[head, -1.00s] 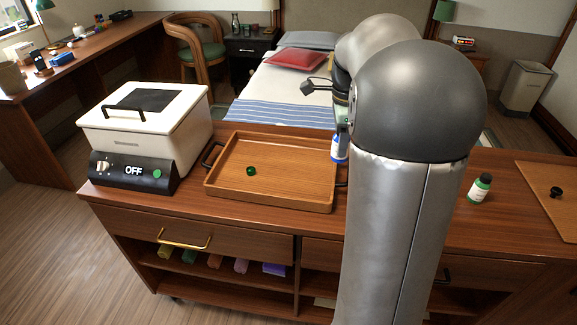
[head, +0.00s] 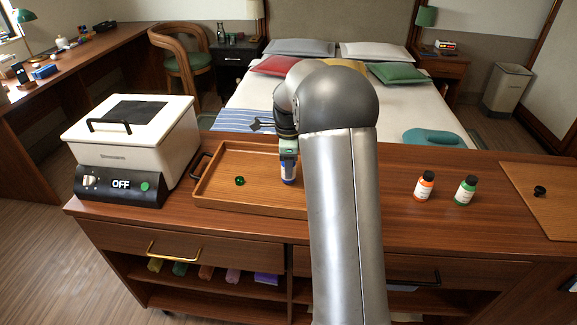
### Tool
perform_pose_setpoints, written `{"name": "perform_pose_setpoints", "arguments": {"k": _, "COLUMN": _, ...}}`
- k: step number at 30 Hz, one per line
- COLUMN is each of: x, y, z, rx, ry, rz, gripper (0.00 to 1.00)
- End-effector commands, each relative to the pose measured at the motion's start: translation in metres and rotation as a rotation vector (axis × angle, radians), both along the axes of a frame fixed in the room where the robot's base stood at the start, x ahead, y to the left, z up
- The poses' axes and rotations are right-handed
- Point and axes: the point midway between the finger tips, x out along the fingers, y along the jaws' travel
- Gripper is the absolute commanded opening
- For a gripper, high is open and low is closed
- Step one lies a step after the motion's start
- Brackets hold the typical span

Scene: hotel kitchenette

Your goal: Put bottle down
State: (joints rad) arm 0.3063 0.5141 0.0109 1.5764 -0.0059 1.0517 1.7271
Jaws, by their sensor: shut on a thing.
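The gripper hides the bottle's upper part. The bottle is upright, over the right part of the wooden tray (head: 228,197); I cannot tell whether its base touches the tray floor. A small green round thing (head: 239,181) lies in the tray to its left. An orange bottle (head: 424,186) and a green bottle (head: 465,190) stand upright on the counter to the right. My arm hides the tray's right end.
A white lidded appliance (head: 140,140) marked OFF stands left of the tray. The counter (head: 440,222) in front of the two bottles is clear.

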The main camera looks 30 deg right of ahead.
Motion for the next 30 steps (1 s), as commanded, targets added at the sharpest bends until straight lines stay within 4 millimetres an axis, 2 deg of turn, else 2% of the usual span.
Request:
{"name": "perform_pose_setpoints", "arguments": {"k": 12, "x": 0.000, "y": 0.000, "z": -0.009, "rx": 0.000, "ry": -0.001, "rz": 0.001, "gripper": 0.14}}
{"name": "perform_pose_setpoints", "arguments": {"k": 13, "x": 0.000, "y": 0.000, "z": -0.009, "rx": 0.000, "ry": -0.001, "rz": 0.001, "gripper": 0.42}}
{"name": "perform_pose_setpoints", "arguments": {"k": 15, "x": 0.000, "y": 0.000, "z": -0.008, "rx": 0.000, "ry": -0.001, "rz": 0.001, "gripper": 0.59}}
{"name": "perform_pose_setpoints", "arguments": {"k": 24, "x": 0.000, "y": 0.000, "z": -0.006, "rx": 0.000, "ry": -0.001, "rz": 0.000, "gripper": 0.59}}
{"name": "perform_pose_setpoints", "arguments": {"k": 30, "x": 0.001, "y": 0.000, "z": 0.018, "rx": -0.002, "ry": -0.004, "rz": 0.001, "gripper": 0.59}}
